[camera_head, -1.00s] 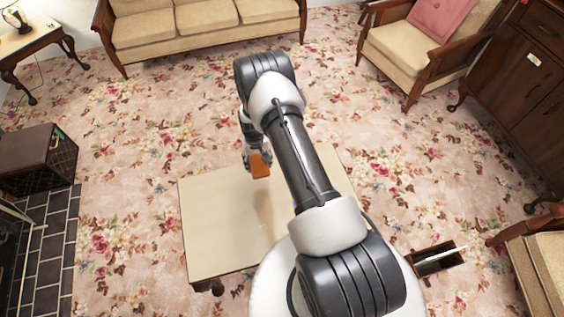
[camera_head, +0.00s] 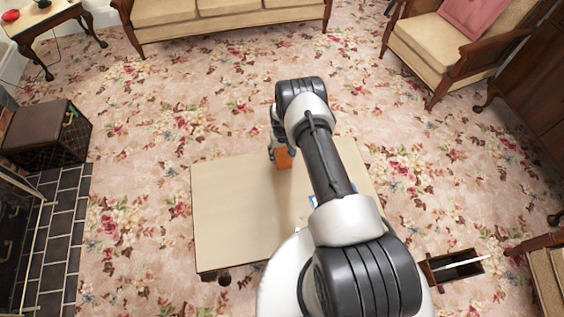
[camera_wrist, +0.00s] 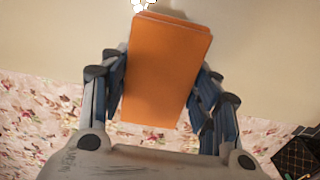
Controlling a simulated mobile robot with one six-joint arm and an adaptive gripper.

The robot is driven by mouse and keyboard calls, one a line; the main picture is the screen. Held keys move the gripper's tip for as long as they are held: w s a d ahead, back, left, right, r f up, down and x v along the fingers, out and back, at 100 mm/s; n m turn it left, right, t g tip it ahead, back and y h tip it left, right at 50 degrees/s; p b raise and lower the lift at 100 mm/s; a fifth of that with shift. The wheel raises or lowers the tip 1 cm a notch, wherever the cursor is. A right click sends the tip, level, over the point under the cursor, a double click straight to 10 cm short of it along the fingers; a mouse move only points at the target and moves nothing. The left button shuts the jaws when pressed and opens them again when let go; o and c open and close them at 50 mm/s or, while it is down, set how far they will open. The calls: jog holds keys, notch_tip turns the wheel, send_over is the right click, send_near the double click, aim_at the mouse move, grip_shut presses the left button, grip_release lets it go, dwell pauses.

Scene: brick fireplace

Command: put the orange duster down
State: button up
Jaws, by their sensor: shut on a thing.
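The orange duster (camera_wrist: 165,70) is a flat orange block between the two fingers of my gripper (camera_wrist: 163,90) in the wrist view. My gripper is shut on it. In the head view the duster (camera_head: 284,157) shows as a small orange patch below my gripper (camera_head: 273,150), over the far part of a low cream table (camera_head: 235,215). Whether the duster touches the tabletop is not clear. My arm hides part of the table's right side.
The table's left half is bare. A small blue and white thing (camera_head: 313,201) shows beside my arm. A dark open box (camera_head: 455,268) lies on the floor at right. A sofa (camera_head: 225,15), an armchair (camera_head: 440,45) and a dark case (camera_head: 45,133) stand around the floral carpet.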

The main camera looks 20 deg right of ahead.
aim_at(282, 160)
jog(key=shift+w+f+b, duration=0.1)
jog(key=shift+f+b, duration=0.75)
jog(key=shift+f, duration=1.55)
jog(key=o, duration=0.9)
jog(key=shift+f, duration=0.15)
jog(key=shift+o, duration=0.2)
